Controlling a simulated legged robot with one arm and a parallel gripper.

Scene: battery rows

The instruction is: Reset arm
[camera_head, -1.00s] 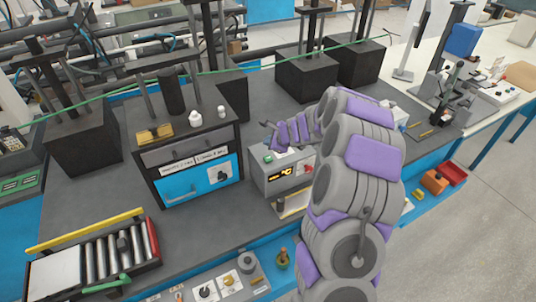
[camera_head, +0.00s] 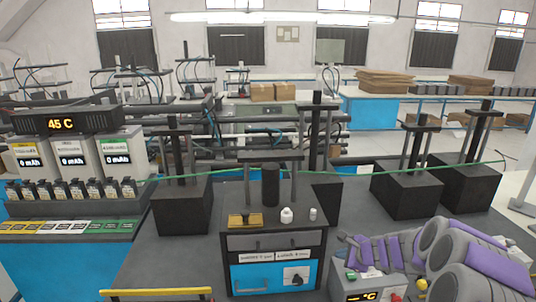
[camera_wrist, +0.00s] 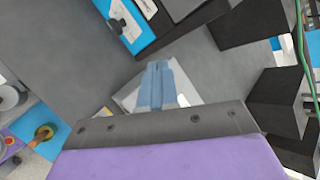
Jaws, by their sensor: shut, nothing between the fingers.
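My arm, grey with purple pads, shows at the lower right of the head view. Its gripper (camera_head: 352,250) points left, above a grey instrument box (camera_head: 366,290) with a small display. In the wrist view my gripper (camera_wrist: 157,72) shows two pale blue fingers pressed together, with nothing between them. Below the fingers is a light grey surface, partly hidden by them. The base of the arm is cut off by the frame edge.
A black and blue cabinet (camera_head: 276,262) stands left of the gripper with small white bottles on top. Black press stands (camera_head: 405,195) are behind. A rack of battery testers (camera_head: 70,160) is at left.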

